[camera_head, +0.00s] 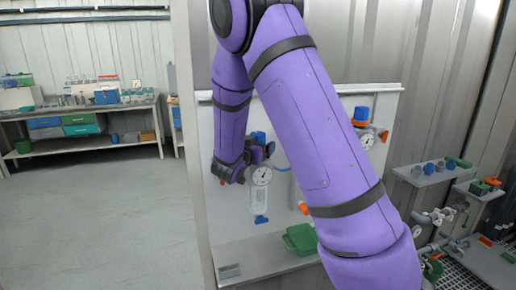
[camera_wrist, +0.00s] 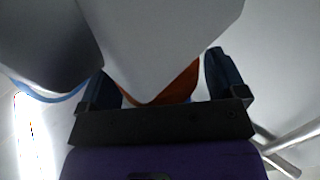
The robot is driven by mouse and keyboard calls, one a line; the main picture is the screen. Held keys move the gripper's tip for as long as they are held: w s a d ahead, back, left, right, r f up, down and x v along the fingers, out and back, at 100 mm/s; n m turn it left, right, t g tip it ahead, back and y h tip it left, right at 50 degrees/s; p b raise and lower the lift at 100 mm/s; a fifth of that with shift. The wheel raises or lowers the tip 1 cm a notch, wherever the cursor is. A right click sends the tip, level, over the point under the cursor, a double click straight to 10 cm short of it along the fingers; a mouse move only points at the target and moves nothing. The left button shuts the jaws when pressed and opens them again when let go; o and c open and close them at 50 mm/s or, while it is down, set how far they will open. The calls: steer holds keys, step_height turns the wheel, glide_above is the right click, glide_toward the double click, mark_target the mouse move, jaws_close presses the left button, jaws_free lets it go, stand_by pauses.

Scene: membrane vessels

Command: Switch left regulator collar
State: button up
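The left regulator stands on the pale panel in the head view, with a round gauge (camera_head: 262,175), a blue knob (camera_head: 258,138) on top and a clear bowl (camera_head: 260,200) below. My gripper (camera_head: 240,174) is at its left side, next to the gauge. In the wrist view, my gripper (camera_wrist: 162,85) has its two dark fingers spread apart. An orange part (camera_wrist: 185,84) lies between them, partly hidden behind a pale grey body (camera_wrist: 160,45). A narrow gap shows between the orange part and the right finger. Whether the orange part is the collar is unclear.
A second regulator with a gauge (camera_head: 366,140) and blue cap (camera_head: 361,114) is right of my arm. A green bin (camera_head: 300,239) sits on the shelf below. Pipes and valves (camera_head: 436,217) stand at right. The floor (camera_head: 95,205) at left is clear.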

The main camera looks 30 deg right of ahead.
steer(key=shift+a+f, duration=0.1)
steer(key=shift+f, duration=0.05)
steer(key=shift+s+a, duration=0.15)
steer(key=shift+a, duration=0.15)
steer(key=v, duration=1)
steer(key=s+a+r+n+t+y, duration=0.35)
steer(key=a+r+n+y, duration=0.4)
steer(key=r+y, duration=0.55)
steer(key=s+d+n+g+y, duration=0.1)
steer(key=s+n+g, duration=0.3)
steer(key=s, duration=2.2)
steer(key=g+y, duration=0.1)
steer(key=g, duration=0.2)
steer(key=shift+s+d+f+n+y, duration=0.25)
steer(key=shift+d+f+n+y, duration=0.05)
steer(key=shift+f+n+y, duration=0.1)
